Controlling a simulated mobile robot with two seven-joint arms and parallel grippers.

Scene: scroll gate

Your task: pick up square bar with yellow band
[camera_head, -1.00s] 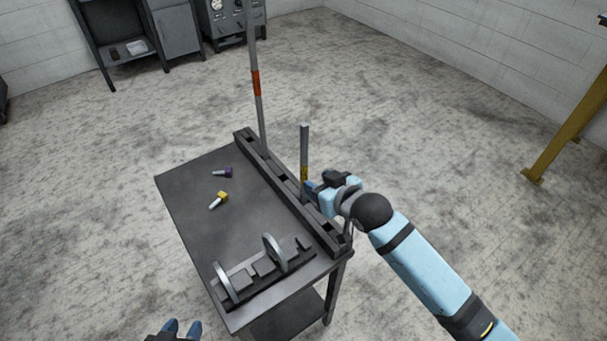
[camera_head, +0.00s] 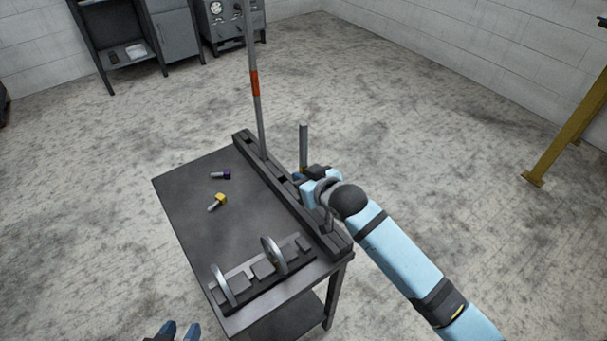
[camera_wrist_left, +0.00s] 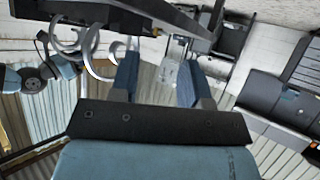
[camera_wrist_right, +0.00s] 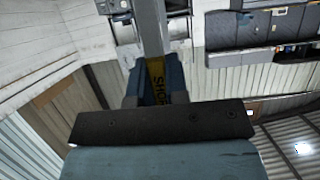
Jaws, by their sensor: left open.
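The square bar with the yellow band (camera_head: 303,145) stands upright at the right edge of the table's long slotted rack. Its grey top shows above my right gripper (camera_head: 305,175), which covers most of the band and the bar's lower part. In the right wrist view the bar (camera_wrist_right: 152,25) runs between the fingers of my right gripper (camera_wrist_right: 155,82). The yellow band with dark lettering (camera_wrist_right: 156,80) lies between the fingers, which look closed on it. My left gripper (camera_head: 180,330) is open and empty near the bottom edge, short of the table; its fingers also show in the left wrist view (camera_wrist_left: 160,75).
The dark slotted rack (camera_head: 283,190) runs along the table's right side. A tall pole with a red band (camera_head: 255,85) stands in it. A purple-headed bolt (camera_head: 221,174), a yellow-headed bolt (camera_head: 217,202) and a fixture with two rings (camera_head: 262,275) are on the table (camera_head: 190,215).

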